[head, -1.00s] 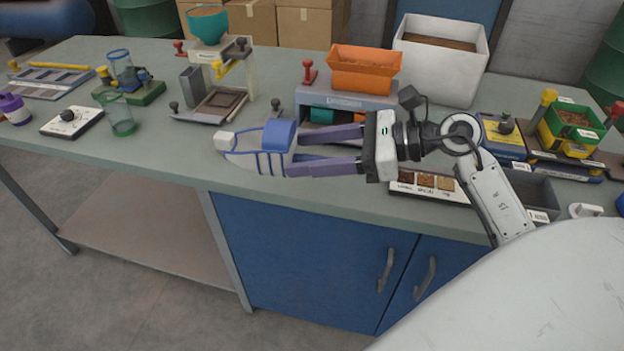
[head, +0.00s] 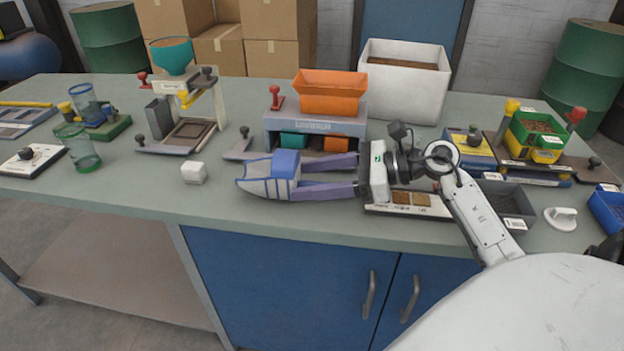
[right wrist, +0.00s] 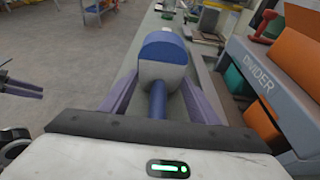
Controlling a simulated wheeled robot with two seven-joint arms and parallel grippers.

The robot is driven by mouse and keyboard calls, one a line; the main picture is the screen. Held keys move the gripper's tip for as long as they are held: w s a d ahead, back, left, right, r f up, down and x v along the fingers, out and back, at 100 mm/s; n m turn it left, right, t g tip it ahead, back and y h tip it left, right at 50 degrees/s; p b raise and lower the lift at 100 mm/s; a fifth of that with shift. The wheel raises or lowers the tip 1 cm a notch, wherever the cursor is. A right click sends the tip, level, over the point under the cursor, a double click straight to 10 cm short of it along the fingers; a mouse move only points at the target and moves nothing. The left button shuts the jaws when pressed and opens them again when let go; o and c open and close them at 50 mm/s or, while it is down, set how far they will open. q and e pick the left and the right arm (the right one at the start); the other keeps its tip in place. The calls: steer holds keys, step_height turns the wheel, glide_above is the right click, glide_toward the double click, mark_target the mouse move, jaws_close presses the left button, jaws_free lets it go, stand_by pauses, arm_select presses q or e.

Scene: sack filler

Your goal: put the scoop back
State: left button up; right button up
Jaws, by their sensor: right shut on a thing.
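The scoop, pale with blue stripes and a blue upper part (head: 285,163), is held at the tips of my right gripper (head: 299,177) in the head view. It points left, over the front part of the bench. In the right wrist view the scoop (right wrist: 165,67) sits between the two purple fingers, with its blue handle running back toward the palm. My right gripper is shut on it. My left gripper is not seen in the head view.
A small white block (head: 194,173) stands on the bench left of the scoop. The grey divider (head: 314,124) with an orange hopper is behind it. A sample tray (head: 436,211) lies under my gripper. A white bin (head: 405,91) stands at the back.

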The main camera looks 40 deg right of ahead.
steer(key=shift+f, duration=0.25)
steer(key=o, duration=1.3)
steer(key=shift+r, duration=0.15)
steer(key=shift+s+d, duration=0.2)
steer(key=shift+s, duration=0.05)
steer(key=b+v, duration=0.1)
steer(key=v, duration=0.9)
steer(key=shift+s+d+r+b, duration=0.15)
steer(key=shift+s+b, duration=0.1)
steer(key=shift+b, duration=0.05)
steer(key=shift+s+d+r, duration=0.15)
steer(key=shift+s+d, duration=0.05)
steer(key=shift+s, duration=0.1)
